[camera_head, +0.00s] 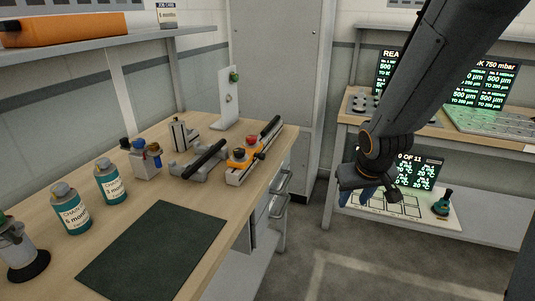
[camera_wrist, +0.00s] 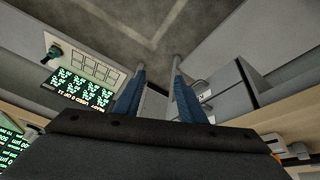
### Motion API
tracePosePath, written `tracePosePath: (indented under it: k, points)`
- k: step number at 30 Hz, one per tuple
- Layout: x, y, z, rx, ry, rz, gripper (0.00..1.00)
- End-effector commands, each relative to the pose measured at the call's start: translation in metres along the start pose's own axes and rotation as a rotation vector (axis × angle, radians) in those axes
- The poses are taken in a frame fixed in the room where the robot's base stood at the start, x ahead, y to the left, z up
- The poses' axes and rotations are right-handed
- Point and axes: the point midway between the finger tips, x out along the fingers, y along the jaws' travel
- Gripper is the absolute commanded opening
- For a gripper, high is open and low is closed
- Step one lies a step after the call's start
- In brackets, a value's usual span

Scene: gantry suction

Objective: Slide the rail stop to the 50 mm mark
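A pale rail (camera_head: 238,177) lies near the right edge of the wooden bench. An orange block (camera_head: 242,157) with a dark knob and a red knob sits on it; this looks like the rail stop. A black bar extends at its far end. The scale marks are too small to read. My gripper (camera_head: 377,198) hangs over the aisle to the right of the bench, well apart from the rail. In the wrist view its two blue fingers (camera_wrist: 158,75) are spread with nothing between them, and the rail cannot be made out there.
A grey clamp-like fixture (camera_head: 195,160) with a black handle is left of the rail. A white upright plate (camera_head: 229,100) stands behind. A dark green mat (camera_head: 152,250) and teal bottles (camera_head: 110,182) occupy the near bench. A second shelved bench (camera_head: 460,217) stands behind my gripper. Open floor (camera_head: 350,262) lies between.

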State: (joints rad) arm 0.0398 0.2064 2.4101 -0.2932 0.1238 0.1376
Motion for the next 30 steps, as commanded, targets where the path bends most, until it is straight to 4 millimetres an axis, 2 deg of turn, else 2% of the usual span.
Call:
tracePosePath:
  k: [1, 3, 6, 9, 12, 15, 19, 24, 30]
  points:
    - [0.015, 0.004, -0.033, -0.031, 0.088, -0.009, 0.37]
    - [0.031, 0.002, -0.079, -0.076, 0.220, -0.041, 0.37]
    - [0.048, -0.013, -0.134, -0.143, 0.398, -0.128, 0.37]
    - [0.058, -0.036, -0.175, -0.203, 0.557, -0.258, 0.37]
    - [0.061, -0.064, -0.198, -0.255, 0.690, -0.427, 0.37]
    - [0.059, -0.093, -0.203, -0.296, 0.790, -0.625, 0.37]
    - [0.049, -0.120, -0.191, -0.325, 0.864, -0.877, 0.37]
    - [0.035, -0.134, -0.169, -0.337, 0.895, -1.107, 0.37]
    - [0.028, -0.144, -0.162, -0.340, 0.900, -1.196, 0.37]
